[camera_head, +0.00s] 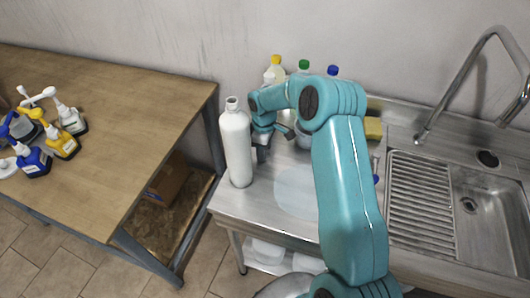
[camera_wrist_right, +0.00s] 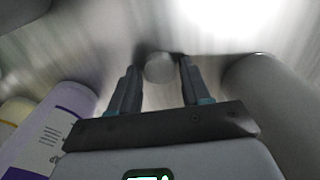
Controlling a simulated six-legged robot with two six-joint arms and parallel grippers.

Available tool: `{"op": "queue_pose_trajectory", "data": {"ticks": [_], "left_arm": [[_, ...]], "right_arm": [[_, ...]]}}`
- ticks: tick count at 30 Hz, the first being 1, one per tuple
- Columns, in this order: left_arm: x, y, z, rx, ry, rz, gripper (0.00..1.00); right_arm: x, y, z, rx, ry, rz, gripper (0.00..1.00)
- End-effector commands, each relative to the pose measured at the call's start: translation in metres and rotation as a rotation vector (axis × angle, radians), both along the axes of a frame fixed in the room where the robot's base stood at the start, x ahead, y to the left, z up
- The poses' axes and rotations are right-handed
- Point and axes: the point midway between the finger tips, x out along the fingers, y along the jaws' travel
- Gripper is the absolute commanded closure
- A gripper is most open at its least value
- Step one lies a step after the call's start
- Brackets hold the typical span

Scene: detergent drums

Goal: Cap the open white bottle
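The tall white bottle (camera_head: 238,150) stands upright near the left edge of the steel counter; its narrow neck shows no cap. My right gripper (camera_head: 276,142) is low over the counter, just right of the bottle, partly hidden by my own arm. In the right wrist view its two fingers (camera_wrist_right: 159,80) are apart, with a small round pale cap (camera_wrist_right: 159,67) between their tips. Small gaps show on both sides of the cap. A smooth grey-white cylinder (camera_wrist_right: 265,95) at the right there looks like the white bottle. My left gripper is not in view.
Bottles with yellow (camera_head: 276,60), green (camera_head: 304,65) and blue (camera_head: 333,71) caps stand behind my right arm. A purple-labelled bottle (camera_wrist_right: 55,130) is close by in the wrist view. A sink (camera_head: 485,205) lies right; a wooden table (camera_head: 120,110) with spray bottles lies left.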

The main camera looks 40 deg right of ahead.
Motion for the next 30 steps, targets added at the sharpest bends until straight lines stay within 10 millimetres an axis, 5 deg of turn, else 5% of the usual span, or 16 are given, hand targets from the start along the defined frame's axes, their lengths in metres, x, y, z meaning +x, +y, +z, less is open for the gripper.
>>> {"op": "queue_pose_trajectory", "data": {"ticks": [1,3,19,23,30], "left_arm": [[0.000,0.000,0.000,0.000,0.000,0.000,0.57],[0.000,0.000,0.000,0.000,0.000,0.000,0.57],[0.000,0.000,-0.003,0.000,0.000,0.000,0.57],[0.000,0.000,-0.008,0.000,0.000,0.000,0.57],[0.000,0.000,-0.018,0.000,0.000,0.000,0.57]], "right_arm": [[0.000,0.000,0.000,0.000,0.000,0.000,0.70],[0.000,0.000,0.000,0.000,0.000,0.000,0.92],[0.001,0.000,0.011,-0.001,-0.002,0.000,0.93],[0.001,0.000,0.031,-0.002,-0.005,0.000,0.93],[0.001,0.000,0.098,-0.003,-0.007,-0.001,0.93]]}}
